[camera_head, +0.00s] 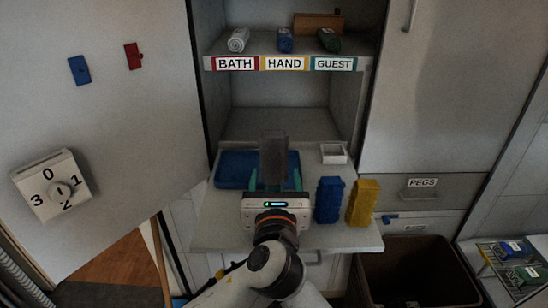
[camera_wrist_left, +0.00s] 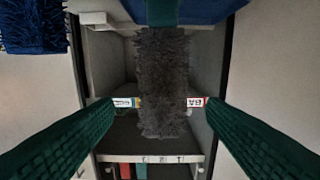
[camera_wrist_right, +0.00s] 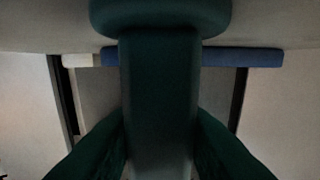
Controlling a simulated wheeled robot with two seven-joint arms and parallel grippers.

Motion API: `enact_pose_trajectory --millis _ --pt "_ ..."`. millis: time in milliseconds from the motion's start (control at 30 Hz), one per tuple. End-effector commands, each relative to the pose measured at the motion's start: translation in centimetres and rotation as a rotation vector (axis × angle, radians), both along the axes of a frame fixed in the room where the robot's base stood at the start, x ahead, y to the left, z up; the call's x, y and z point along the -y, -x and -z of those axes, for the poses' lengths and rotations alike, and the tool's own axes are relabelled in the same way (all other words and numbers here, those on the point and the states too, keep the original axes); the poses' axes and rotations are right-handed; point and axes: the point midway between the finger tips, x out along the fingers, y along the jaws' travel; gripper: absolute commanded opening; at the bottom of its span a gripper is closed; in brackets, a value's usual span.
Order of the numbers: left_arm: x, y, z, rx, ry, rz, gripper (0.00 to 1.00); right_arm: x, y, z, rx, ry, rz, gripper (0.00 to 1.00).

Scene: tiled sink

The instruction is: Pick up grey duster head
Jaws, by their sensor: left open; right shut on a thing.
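The grey duster head (camera_head: 273,152) stands upright at the blue tray on the counter. In the left wrist view the fuzzy grey head (camera_wrist_left: 162,80) hangs between the fingers, below a teal piece (camera_wrist_left: 163,12). My left gripper (camera_head: 276,178) is open, with one finger on each side of the grey head; I see gaps on both sides. My right gripper (camera_wrist_right: 160,145) shows only in its own wrist view, shut on a dark green handle-like thing (camera_wrist_right: 158,85); the far part of this thing is dark and hard to make out.
A blue tray (camera_head: 229,170) lies on the counter. A blue duster head (camera_head: 328,201) and a yellow one (camera_head: 362,203) stand right of my left gripper. A small white box (camera_head: 333,153) is behind them. A labelled shelf (camera_head: 285,64) holds rolled cloths above. A dark bin (camera_head: 405,272) is lower right.

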Motion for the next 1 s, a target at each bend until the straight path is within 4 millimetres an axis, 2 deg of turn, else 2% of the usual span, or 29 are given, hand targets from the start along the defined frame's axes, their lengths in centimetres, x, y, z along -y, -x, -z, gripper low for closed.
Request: enact_pose_trajectory --millis 100,200,433,700,800,1000 --pt "-0.1 -2.3 -0.1 0.000 -0.001 -0.003 0.65 0.0 0.0 0.0 0.001 0.000 -0.001 0.01" --pt "-0.1 -3.8 -0.1 -0.001 0.000 -0.002 0.65 0.0 0.0 0.0 0.001 0.000 -0.001 0.01" --pt "-0.1 -5.5 -0.2 -0.001 0.003 -0.002 0.65 0.0 0.0 0.0 0.001 0.000 0.000 0.01" --pt "-0.3 -9.3 -0.7 -0.004 0.003 -0.002 0.65 0.0 0.0 0.0 0.001 0.000 -0.001 0.01" --pt "-0.3 -10.0 -0.7 -0.003 0.004 -0.002 0.65 0.0 0.0 0.0 0.001 0.000 0.000 0.01" --pt "-0.3 -10.1 -0.7 -0.003 0.004 -0.002 0.65 0.0 0.0 0.0 0.001 0.000 0.000 0.01"
